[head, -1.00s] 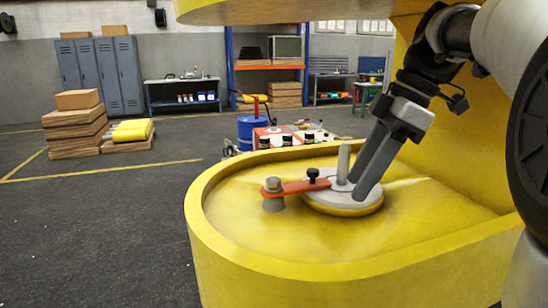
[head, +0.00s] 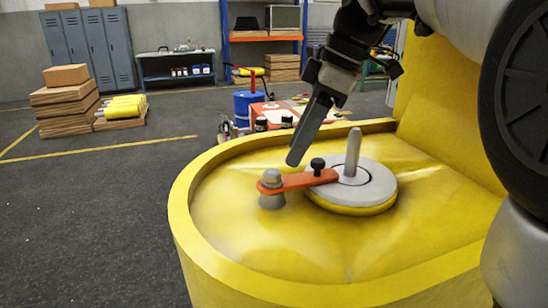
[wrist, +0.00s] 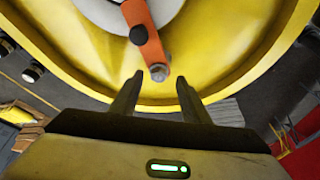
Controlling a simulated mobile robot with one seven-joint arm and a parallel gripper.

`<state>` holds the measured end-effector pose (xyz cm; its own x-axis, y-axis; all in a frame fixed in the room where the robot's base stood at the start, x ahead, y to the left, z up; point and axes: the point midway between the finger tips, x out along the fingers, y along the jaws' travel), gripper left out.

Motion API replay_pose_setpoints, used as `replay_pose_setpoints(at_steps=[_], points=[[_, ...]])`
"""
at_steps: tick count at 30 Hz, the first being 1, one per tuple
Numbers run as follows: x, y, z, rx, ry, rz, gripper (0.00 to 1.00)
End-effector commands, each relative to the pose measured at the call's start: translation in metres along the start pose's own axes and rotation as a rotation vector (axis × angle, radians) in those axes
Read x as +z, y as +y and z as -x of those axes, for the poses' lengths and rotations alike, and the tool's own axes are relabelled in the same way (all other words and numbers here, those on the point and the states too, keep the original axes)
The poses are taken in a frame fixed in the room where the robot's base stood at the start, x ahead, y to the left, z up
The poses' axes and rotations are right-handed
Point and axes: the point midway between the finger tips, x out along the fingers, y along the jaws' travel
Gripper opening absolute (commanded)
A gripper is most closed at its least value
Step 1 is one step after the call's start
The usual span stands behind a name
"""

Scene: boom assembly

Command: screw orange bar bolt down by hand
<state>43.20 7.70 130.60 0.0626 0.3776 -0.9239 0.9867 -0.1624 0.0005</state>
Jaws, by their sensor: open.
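The orange bar (head: 298,181) lies across the yellow boom housing (head: 235,225), from a grey bolt to the grey disc. The grey hex bolt (head: 272,178) is upright at the bar's left end, over a grey boss. A black knob bolt (head: 318,165) stands at the other end, beside the round disc (head: 375,182) with its upright pin (head: 353,152). My gripper (head: 294,160) is above and behind the bar, touching nothing that I can see. In the wrist view my gripper (wrist: 156,85) is open and empty, with the bar (wrist: 148,45) and grey bolt (wrist: 159,72) just beyond the fingertips.
The housing's raised yellow rim (head: 185,205) surrounds the recess, and a yellow wall stands at the right. Behind it are a blue drum (head: 250,108) and a red bench (head: 270,113) with small items.

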Motion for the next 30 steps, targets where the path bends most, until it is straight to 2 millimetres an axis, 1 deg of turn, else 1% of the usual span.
replay_pose_setpoints(at_steps=[1,2,3,6,10,15,23,30], points=[[-0.011,-0.001,-0.004,-0.002,0.000,0.005,0.42],[-0.017,-0.001,-0.006,-0.002,0.000,0.005,0.42],[-0.016,-0.001,-0.016,-0.003,-0.001,0.000,0.42],[-0.015,-0.001,-0.033,-0.003,-0.001,-0.001,0.42],[-0.015,-0.001,-0.048,-0.002,0.000,0.000,0.42],[-0.015,0.000,-0.056,-0.001,0.000,-0.001,0.42],[-0.015,0.000,-0.056,0.000,0.000,0.000,0.42],[-0.015,0.000,-0.056,0.000,0.000,0.000,0.02]])
